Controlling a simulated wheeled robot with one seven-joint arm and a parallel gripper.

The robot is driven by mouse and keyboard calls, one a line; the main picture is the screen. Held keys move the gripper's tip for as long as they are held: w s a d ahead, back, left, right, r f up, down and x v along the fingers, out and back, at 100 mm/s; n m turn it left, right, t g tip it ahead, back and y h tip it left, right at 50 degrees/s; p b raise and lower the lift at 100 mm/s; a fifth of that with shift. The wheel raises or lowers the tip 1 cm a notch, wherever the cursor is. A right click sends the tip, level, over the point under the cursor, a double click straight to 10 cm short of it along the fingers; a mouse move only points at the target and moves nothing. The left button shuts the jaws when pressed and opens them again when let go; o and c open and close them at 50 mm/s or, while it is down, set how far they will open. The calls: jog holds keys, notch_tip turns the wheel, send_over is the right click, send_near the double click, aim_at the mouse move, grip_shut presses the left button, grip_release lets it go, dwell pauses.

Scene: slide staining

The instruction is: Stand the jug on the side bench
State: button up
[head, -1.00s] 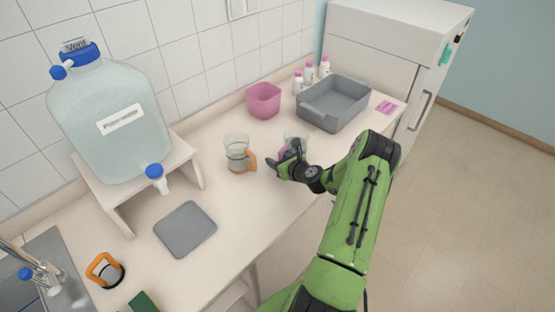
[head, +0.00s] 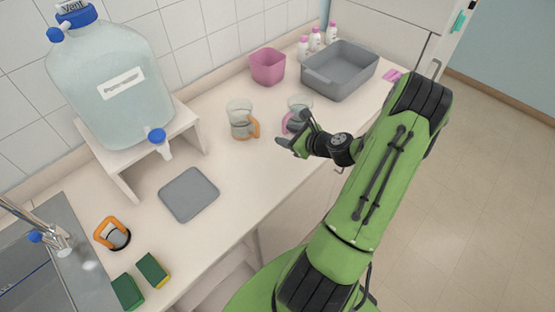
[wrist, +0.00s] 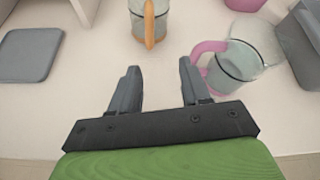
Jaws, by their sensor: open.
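A clear glass jug with an orange handle (head: 240,117) stands upright on the bench (head: 222,222); it also shows at the top of the wrist view (wrist: 138,22). A second glass jug with a pink handle (head: 301,103) stands to its right, partly hidden by my gripper in the head view; it shows at the right in the wrist view (wrist: 243,62). My gripper (head: 288,146) is open and empty near the bench's front edge. In the wrist view its fingers (wrist: 159,70) point toward the orange-handled jug, apart from it, with the pink handle just right of the right finger.
A grey mat (head: 189,194) lies left of the jugs. A large water carboy (head: 108,85) stands on a riser behind it. A pink tub (head: 268,67), grey basin (head: 340,72) and white bottles stand at the back right. Another orange-handled item (head: 112,234) and sponges (head: 152,270) are by the sink.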

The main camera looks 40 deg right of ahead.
jog(key=a+r+n+g+y, duration=0.1)
jog(key=a+r+n+g, duration=0.1)
jog(key=a+r+n, duration=0.3)
jog(key=s+a+r+n+g, duration=0.1)
jog(key=a+r+n+g, duration=0.1)
jog(key=a+n, duration=0.6)
jog(key=a+r+n+g+y, duration=0.1)
jog(key=a+r+n+g, duration=0.1)
jog(key=a+r+n, duration=0.3)
jog(key=s+a+r+n+h, duration=0.1)
jog(key=s+a+r+n, duration=0.1)
jog(key=s+n, duration=0.3)
jog(key=s+a+r+n, duration=0.3)
jog(key=s+a+n, duration=0.1)
jog(key=s, duration=0.3)
jog(key=s+a+r+n+g+h, duration=0.1)
jog(key=s+a+r+n, duration=0.1)
jog(key=s+n, duration=0.3)
jog(key=shift+s+a+r+n+h, duration=0.3)
jog(key=shift+s+a+r, duration=0.1)
jog(key=shift+s+a, duration=0.1)
